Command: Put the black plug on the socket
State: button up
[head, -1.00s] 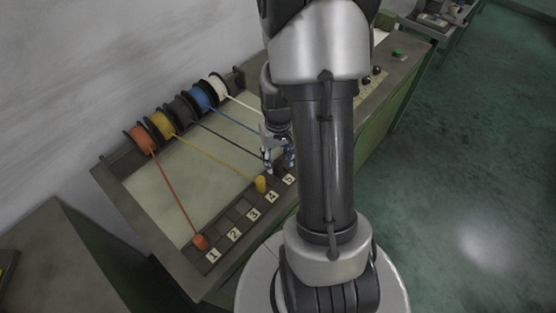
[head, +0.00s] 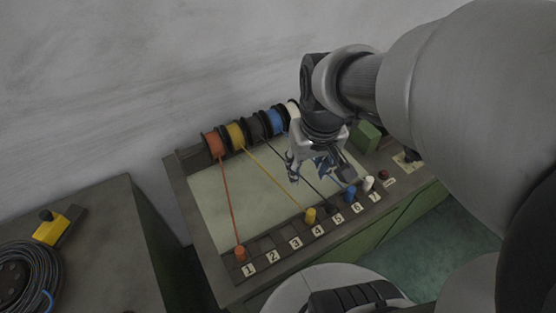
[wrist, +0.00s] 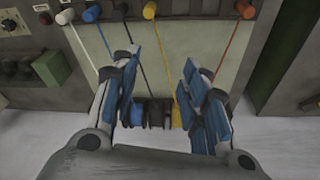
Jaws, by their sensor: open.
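The black plug (wrist: 120,6) is at the top edge of the wrist view, between the blue plug and the yellow plug, with its black cord running from the black reel (wrist: 155,113). In the head view this cord ends at the socket row (head: 283,244), near label 5; the dark plug is hard to make out there. My gripper (head: 309,178) is open and empty above the pale panel, on the reel side of the row. In the wrist view its blue-padded fingers (wrist: 165,70) are wide apart, with the black and yellow cords showing between them.
The orange plug (head: 239,253) stands by label 1, the yellow plug (head: 310,215) by 4, the blue plug (head: 350,193) by 6 and the white plug (head: 368,183) by 7. Positions 2 and 3 look empty. A green box (head: 365,136) stands right of the panel. The wall rises behind the reels.

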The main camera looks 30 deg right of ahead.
jog(key=s+a+r+n+t, duration=0.2)
jog(key=s+a+r, duration=0.3)
jog(key=s+a, duration=0.3)
jog(key=shift+a+r+y, duration=0.35)
jog(key=shift+r+y, duration=0.05)
